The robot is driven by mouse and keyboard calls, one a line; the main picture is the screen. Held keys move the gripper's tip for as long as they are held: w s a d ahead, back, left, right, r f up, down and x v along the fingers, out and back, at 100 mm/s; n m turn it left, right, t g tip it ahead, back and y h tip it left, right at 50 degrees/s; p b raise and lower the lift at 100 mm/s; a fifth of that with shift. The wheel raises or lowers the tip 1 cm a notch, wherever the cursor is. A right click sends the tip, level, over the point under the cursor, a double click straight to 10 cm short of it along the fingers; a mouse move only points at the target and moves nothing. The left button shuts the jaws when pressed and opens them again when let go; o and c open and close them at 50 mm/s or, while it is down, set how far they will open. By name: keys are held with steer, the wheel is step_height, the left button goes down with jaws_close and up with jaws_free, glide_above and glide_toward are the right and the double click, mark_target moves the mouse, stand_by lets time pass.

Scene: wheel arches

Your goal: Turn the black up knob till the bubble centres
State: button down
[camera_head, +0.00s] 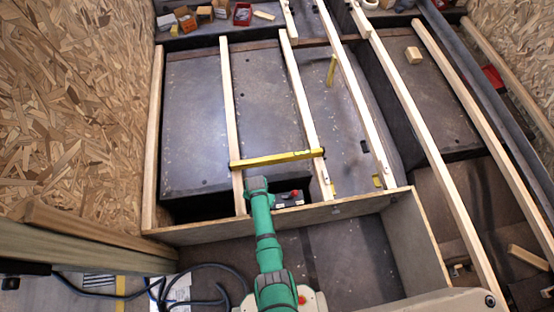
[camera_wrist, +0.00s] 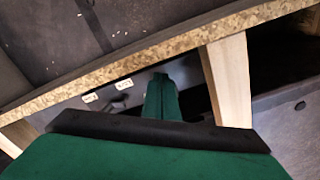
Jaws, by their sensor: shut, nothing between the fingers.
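A control panel with a red knob (camera_head: 295,193) and a dark part beside it, possibly the black knob (camera_head: 284,196), sits just right of my gripper in the head view. Two white labels (camera_head: 299,203) show below them. In the wrist view, my gripper (camera_wrist: 160,80) shows as shut green fingers with nothing between them. A dark knob-like shape (camera_wrist: 121,106) and two white labels (camera_wrist: 90,98) lie left of the fingers, apart from them. A yellow spirit level (camera_head: 277,158) lies across two wooden battens beyond the panel. Its bubble is too small to read.
Long pale battens (camera_head: 230,110) run away across dark grey panels. A wooden board edge (camera_head: 320,212) crosses in front of the control panel; in the wrist view, a chipboard edge (camera_wrist: 150,52) and a wooden post (camera_wrist: 228,80) stand close to my fingers. Chipboard wall (camera_head: 70,100) at left.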

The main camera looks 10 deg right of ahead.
steer(key=shift+f, duration=0.7)
steer(key=shift+w+r, duration=0.1)
steer(key=shift+w, duration=0.05)
steer(key=shift+w+a, duration=0.3)
steer(key=shift+a, duration=0.45)
steer(key=shift+w+a, duration=0.45)
steer(key=shift+w, duration=0.05)
stand_by(0.7)
steer(key=shift+s+a, duration=0.1)
steer(key=shift+a, duration=0.05)
steer(key=shift+s+a, duration=0.15)
steer(key=shift+a, duration=0.05)
step_height(320, 180, up, 6)
steer(key=shift+s+f, duration=0.1)
stand_by(0.5)
